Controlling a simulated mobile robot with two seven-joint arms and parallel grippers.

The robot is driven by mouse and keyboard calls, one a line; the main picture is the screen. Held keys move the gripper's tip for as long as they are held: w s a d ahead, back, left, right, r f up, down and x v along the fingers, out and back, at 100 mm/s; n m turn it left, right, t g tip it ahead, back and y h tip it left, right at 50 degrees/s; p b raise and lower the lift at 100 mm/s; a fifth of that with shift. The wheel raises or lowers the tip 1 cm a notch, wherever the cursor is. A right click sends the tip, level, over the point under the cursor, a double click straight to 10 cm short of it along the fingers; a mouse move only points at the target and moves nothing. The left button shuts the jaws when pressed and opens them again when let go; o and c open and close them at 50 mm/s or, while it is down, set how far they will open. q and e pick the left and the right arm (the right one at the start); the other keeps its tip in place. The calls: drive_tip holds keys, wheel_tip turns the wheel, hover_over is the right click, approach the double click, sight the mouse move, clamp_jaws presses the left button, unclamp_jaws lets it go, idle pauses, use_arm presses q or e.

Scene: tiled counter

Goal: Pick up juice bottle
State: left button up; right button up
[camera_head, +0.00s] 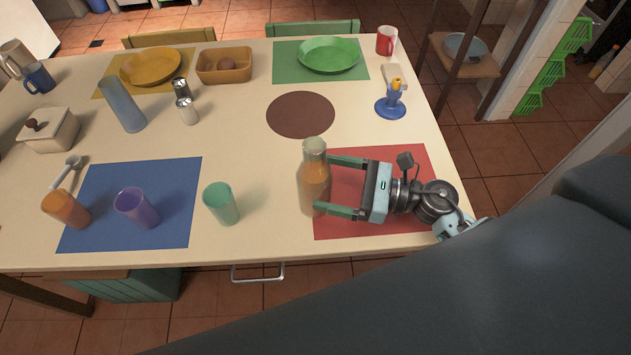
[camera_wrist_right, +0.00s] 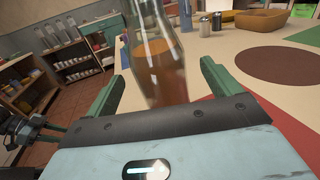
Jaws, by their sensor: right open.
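The juice bottle (camera_head: 314,180) is clear with orange juice in it and stands upright on the table, at the left edge of the red mat. My right gripper (camera_head: 325,184) comes in from the right, with its two green fingers apart and reaching to either side of the bottle. In the right wrist view the bottle (camera_wrist_right: 160,62) stands between the open fingers (camera_wrist_right: 163,82), with a gap visible on the right finger's side. Whether either finger touches it cannot be told.
A green cup (camera_head: 221,204) stands left of the bottle, with purple (camera_head: 137,207) and orange (camera_head: 66,209) cups farther left. The red mat (camera_head: 400,165) lies under my right gripper. A brown round mat (camera_head: 300,115) lies bare behind the bottle. The table's front edge is close.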

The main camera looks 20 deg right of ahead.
sight(314, 178)
drive_tip(key=p+x, duration=0.1)
drive_tip(key=x, duration=0.2)
drive_tip(key=shift+w+a+r, duration=0.15)
drive_tip(key=shift+w+a, duration=0.05)
drive_tip(key=shift+a, duration=0.3)
use_arm(q)
drive_tip(key=shift+w+r, duration=0.5)
drive_tip(key=shift+r, duration=0.2)
use_arm(e)
drive_tip(key=shift+c, duration=0.2)
drive_tip(key=c, duration=1.5)
use_arm(q)
drive_tip(key=shift+s+a, duration=0.1)
drive_tip(key=shift+s, duration=0.1)
use_arm(e)
drive_tip(key=shift+c, duration=0.2)
drive_tip(key=shift+r, duration=0.1)
